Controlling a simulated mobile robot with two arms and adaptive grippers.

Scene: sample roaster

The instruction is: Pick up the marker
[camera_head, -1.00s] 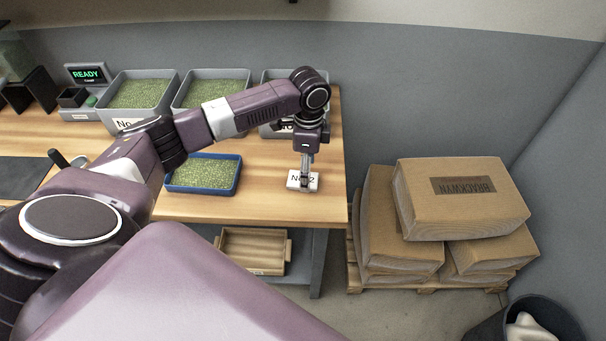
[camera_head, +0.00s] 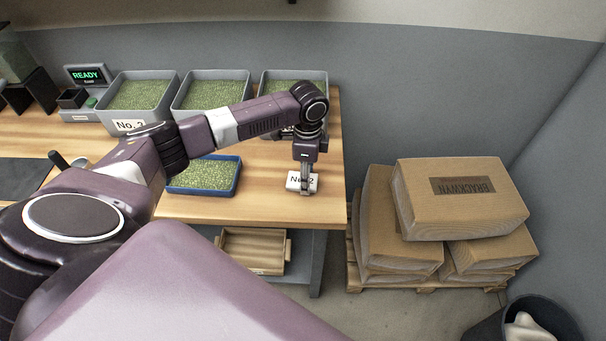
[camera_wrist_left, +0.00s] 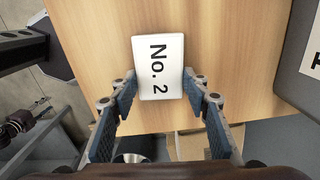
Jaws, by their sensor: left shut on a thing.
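The marker (camera_head: 312,184) is a small white block with "No. 2" in black on its face. It is near the right end of the wooden table (camera_head: 260,208), apparently resting on it. My left gripper (camera_head: 304,188) points down over it and is shut on it. In the left wrist view the marker (camera_wrist_left: 158,67) lies between the two fingertips, one at each side edge. One finger hides part of its lettering in the head view. My right gripper is not in view.
Several grey bins of green beans (camera_head: 212,90) stand along the back of the table. A blue tray of beans (camera_head: 205,175) sits left of the marker. A wooden crate (camera_head: 252,250) is below.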

